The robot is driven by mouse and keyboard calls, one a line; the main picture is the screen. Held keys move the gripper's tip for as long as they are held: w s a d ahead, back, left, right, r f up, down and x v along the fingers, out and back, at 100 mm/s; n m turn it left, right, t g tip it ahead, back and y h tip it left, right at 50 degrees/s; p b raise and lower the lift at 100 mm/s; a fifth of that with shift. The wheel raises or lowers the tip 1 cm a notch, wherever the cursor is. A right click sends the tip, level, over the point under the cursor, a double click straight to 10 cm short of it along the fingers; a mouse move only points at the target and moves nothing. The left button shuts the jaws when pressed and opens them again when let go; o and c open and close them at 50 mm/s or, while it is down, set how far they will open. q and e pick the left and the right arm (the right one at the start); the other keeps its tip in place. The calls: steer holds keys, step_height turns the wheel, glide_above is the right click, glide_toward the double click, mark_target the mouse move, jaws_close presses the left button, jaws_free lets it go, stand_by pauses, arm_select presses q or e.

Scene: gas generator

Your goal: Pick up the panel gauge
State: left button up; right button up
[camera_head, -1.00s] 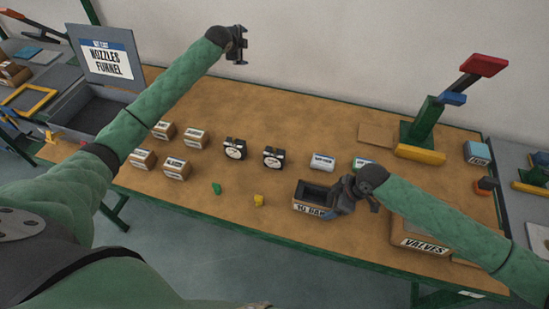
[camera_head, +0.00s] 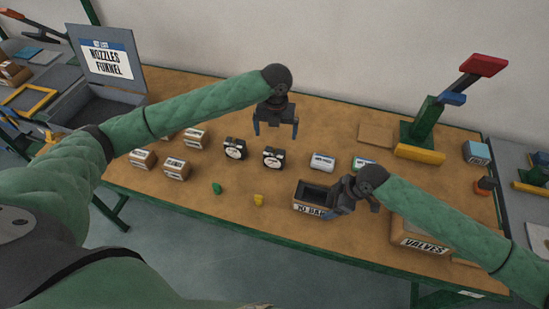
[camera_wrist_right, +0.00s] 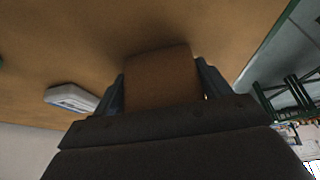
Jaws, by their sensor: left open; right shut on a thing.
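Two black panel gauges with round white dials stand side by side mid-table, the left one (camera_head: 235,149) and the right one (camera_head: 273,158). My left gripper (camera_head: 276,129) is open, pointing down, with nothing between its fingers. In the head view it appears just above and behind the right gauge; its height over the table is hard to judge. My right gripper (camera_head: 338,202) is shut on an open-topped box (camera_head: 310,208) with a partly hidden label. In the right wrist view a brown part of the box (camera_wrist_right: 160,80) sits between the fingers.
A white labelled block (camera_head: 322,162) lies to the right. Green (camera_head: 217,188) and yellow (camera_head: 258,200) pieces lie in front. A valves box (camera_head: 418,236) and green stand (camera_head: 425,122) are at right.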

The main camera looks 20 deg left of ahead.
mark_target(275, 148)
arm_select(q)
step_height(275, 148, down, 6)
steer(key=shift+f, duration=0.2)
steer(key=shift+w+a+f, duration=0.1)
steer(key=shift+a+f, duration=0.05)
steer(key=shift+f, duration=1.15)
steer(key=shift+w+a+f, duration=0.1)
steer(key=shift+a+f, duration=0.05)
steer(key=shift+f, duration=1.15)
steer(key=shift+c, duration=0.5)
steer(key=c, duration=1.1)
